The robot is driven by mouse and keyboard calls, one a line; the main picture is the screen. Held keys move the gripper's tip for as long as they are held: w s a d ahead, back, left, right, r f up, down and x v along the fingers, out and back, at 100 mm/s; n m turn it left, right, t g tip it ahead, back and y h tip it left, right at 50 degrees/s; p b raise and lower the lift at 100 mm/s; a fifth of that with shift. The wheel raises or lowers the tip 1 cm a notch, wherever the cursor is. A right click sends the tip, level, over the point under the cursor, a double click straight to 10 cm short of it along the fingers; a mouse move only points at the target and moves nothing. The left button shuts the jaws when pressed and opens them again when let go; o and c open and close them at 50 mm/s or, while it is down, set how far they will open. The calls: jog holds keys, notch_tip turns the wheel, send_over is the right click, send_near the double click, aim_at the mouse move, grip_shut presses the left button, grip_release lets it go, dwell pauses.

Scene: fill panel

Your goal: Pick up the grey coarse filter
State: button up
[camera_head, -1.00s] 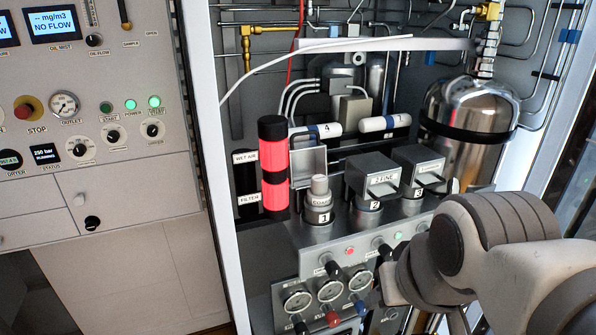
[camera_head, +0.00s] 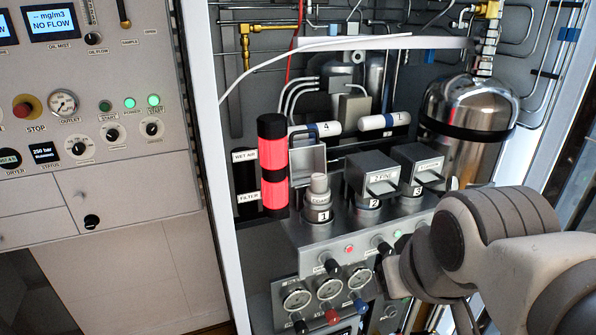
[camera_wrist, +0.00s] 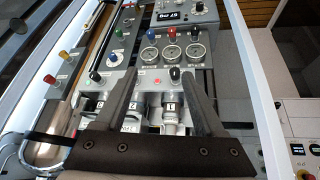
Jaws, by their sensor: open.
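The grey coarse filter (camera_head: 319,187) is a small upright cylinder in the station marked 1, at the left end of the filter row. In the wrist view the station marked 1 (camera_wrist: 170,112) lies between my finger lines, apart from both fingers. My gripper (camera_wrist: 158,74) is open and empty, its two dark fingers spread over the panel. In the head view my arm reaches in from the lower right, and my fingertips cannot be made out there.
Box-shaped units marked 2 (camera_head: 371,176) and 3 (camera_head: 418,167) stand right of the filter. A red-and-black column (camera_head: 272,165) stands close on its left. Gauges (camera_head: 329,289) and knobs are below. A steel tank (camera_head: 468,112) is at the right, and a white cabinet post (camera_head: 208,120) at the left.

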jog(key=w+d+r+n+t+h, duration=0.2)
jog(key=w+d+r+n+t, duration=0.1)
jog(key=w+d+r+n, duration=0.2)
jog(key=w+d+n, duration=0.2)
jog(key=w, duration=0.1)
jog(key=shift+w+d+t, duration=0.25)
jog(key=shift+d+t, duration=0.1)
jog(key=shift+t, duration=0.05)
jog(key=w+d+r+n+t, duration=0.2)
jog(key=w+r+n+t, duration=0.4)
jog(key=n, duration=0.5)
jog(key=n+g+y+p, duration=0.1)
jog(key=n+g+y, duration=0.65)
jog(key=n, duration=1.65)
send_near(320, 177)
jog(key=w+f+t, duration=0.1)
jog(key=w+a+f+t+y, duration=0.1)
jog(key=f, duration=0.1)
jog(key=w+f+t+y, duration=0.1)
jog(key=f, duration=0.1)
jog(key=shift+a+f+p, duration=0.1)
jog(key=shift+a+p, duration=0.05)
jog(key=shift+p, duration=0.25)
jog(key=shift+a+p+x, duration=0.25)
jog(key=shift+p+x, duration=0.45)
jog(key=shift+x, duration=1.2)
jog(key=shift+w+a+f, duration=0.15)
jog(key=shift+w+a, duration=0.2)
jog(key=shift+w, duration=0.15)
grip_shut()
